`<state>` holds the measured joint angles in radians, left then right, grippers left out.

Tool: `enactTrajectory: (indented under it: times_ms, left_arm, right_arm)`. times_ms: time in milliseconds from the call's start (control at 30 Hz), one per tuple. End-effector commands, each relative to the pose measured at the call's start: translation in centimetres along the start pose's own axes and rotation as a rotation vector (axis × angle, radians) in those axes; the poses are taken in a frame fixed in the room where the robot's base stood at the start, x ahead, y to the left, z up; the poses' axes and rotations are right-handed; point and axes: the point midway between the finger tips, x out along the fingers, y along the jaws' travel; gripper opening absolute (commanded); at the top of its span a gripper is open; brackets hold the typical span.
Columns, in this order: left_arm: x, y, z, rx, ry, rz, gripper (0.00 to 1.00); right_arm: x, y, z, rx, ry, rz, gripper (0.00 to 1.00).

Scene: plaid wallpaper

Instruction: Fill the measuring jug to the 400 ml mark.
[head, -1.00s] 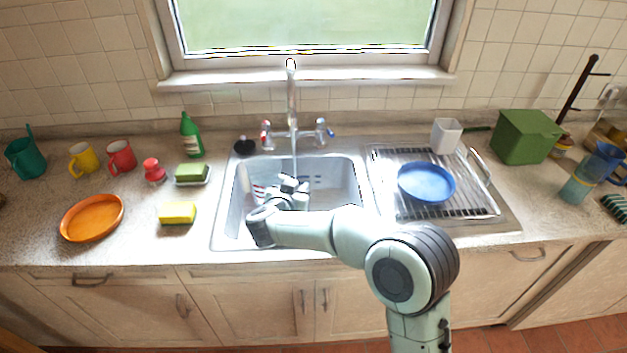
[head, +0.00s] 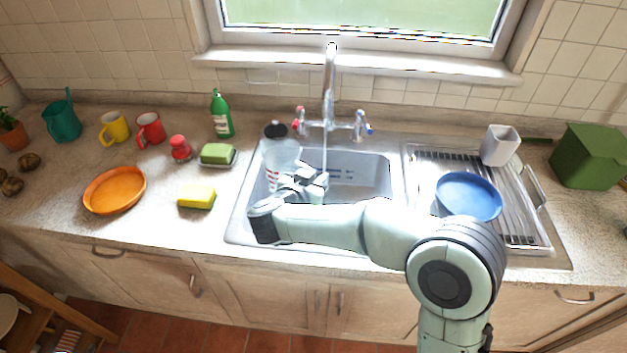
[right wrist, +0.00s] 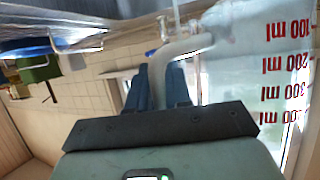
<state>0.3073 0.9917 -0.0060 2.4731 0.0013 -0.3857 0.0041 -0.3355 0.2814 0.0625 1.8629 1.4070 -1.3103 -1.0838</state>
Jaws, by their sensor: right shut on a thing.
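The clear measuring jug (head: 280,157) with red markings is upright at the left side of the sink, partly hidden by my right arm. It also shows in the right wrist view (right wrist: 262,70), upside down there, with marks from 100 ml upward. My right gripper (head: 308,180) is shut on the jug's pale handle (right wrist: 178,52). The chrome tap (head: 330,85) is running. Its thin water stream (head: 324,155) falls to the right of the jug, beside my gripper. The water level in the jug cannot be made out. My left gripper is out of view.
The sink (head: 375,180) has a raised rim. A yellow sponge (head: 197,196), green soap bar (head: 217,153) and green bottle (head: 221,115) stand to its left. A drying rack (head: 520,225) with a blue bowl (head: 468,195) and pale cup (head: 500,145) is to its right.

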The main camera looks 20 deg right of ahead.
Motion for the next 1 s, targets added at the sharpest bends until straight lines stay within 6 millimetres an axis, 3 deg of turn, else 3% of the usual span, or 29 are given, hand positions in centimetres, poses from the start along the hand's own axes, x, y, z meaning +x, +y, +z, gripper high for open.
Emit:
enactTrajectory:
  times_ms: [500, 1000]
  left_arm:
    - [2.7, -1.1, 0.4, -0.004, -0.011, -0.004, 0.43]
    - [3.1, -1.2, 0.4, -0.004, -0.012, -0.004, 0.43]
  right_arm:
    - [5.5, 2.1, -0.6, 0.001, 0.001, 0.001, 0.0]
    - [6.6, 2.5, -1.0, 0.001, 0.002, 0.0, 0.0]
